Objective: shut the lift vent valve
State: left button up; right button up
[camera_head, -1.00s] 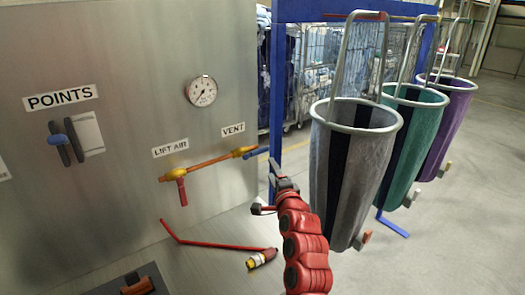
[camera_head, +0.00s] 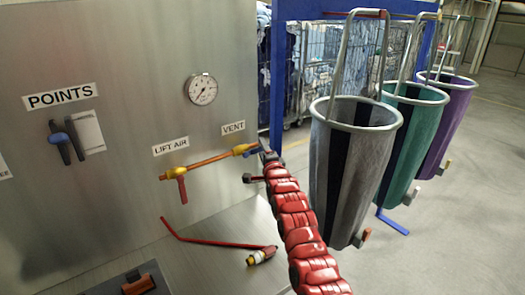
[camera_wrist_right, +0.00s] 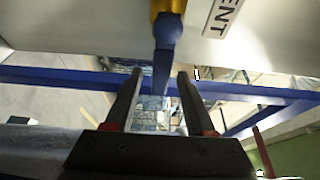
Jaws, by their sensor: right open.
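The vent valve (camera_head: 240,150) is a yellow body at the right end of an orange pipe, below the VENT label (camera_head: 233,128). Its blue lever points right, roughly in line with the pipe. My right gripper (camera_head: 263,154) is at the lever's outer end; the fingertips are small and partly hidden in the head view. In the right wrist view, the blue lever (camera_wrist_right: 164,65) reaches down from the yellow body (camera_wrist_right: 168,8) between the two open fingers of the right gripper (camera_wrist_right: 158,88), with a gap on each side. My left gripper is out of view.
The lift air valve (camera_head: 169,175) with a red lever is left along the pipe. A pressure gauge (camera_head: 202,89) is above. A grey bag (camera_head: 350,170) hangs right beside my right arm, near a blue frame post (camera_head: 277,95).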

jog(key=shift+w+a+f, duration=0.1)
jog(key=shift+w, duration=0.4)
grip_shut()
dwell(1.3)
